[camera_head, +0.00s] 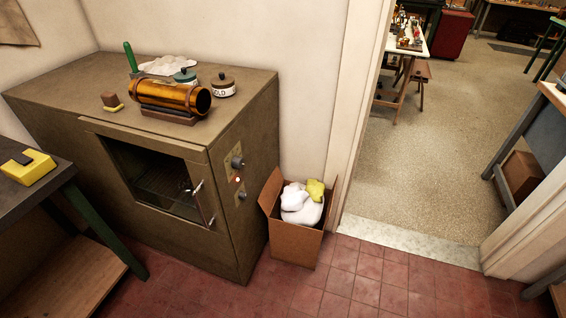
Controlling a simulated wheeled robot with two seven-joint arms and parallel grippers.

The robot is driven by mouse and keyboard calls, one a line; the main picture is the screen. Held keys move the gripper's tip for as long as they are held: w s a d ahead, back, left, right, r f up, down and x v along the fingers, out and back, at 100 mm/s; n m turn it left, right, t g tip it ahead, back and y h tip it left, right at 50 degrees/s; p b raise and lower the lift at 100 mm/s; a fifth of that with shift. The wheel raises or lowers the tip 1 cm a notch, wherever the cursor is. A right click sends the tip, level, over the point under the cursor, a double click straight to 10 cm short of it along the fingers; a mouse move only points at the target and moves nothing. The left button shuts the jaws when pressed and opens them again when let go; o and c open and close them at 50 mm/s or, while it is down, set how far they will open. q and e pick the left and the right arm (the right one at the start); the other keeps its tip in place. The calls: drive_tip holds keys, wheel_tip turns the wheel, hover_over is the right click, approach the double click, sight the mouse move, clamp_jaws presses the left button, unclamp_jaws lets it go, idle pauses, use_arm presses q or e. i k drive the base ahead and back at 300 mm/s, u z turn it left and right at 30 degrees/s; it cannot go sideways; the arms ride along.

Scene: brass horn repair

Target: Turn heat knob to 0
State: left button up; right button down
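A brown metal oven (240,255) stands against the wall at the left. Its right side panel carries an upper dark knob (237,162) and a lower dark knob (242,195), with a small red light (237,180) between them. The labels around the knobs are too small to read, so I cannot tell which is the heat knob or where either one points. The oven's front door has a dark window (155,178) and a handle (198,188). Neither of my grippers is in view.
On the oven top are an amber cylinder (165,95), lidded jars (223,88) and a white cloth (162,65). A cardboard box (292,247) with white and yellow cloths stands right of the oven. A bench with a yellow item (28,168) is at left. Red tile floor (350,285) is clear in front.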

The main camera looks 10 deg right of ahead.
sight(238, 163)
drive_tip(key=z, duration=1.7)
drive_tip(key=i, duration=3.75)
drive_tip(key=u, duration=3.4)
drive_tip(key=i, duration=0.45)
drive_tip(key=u, duration=0.1)
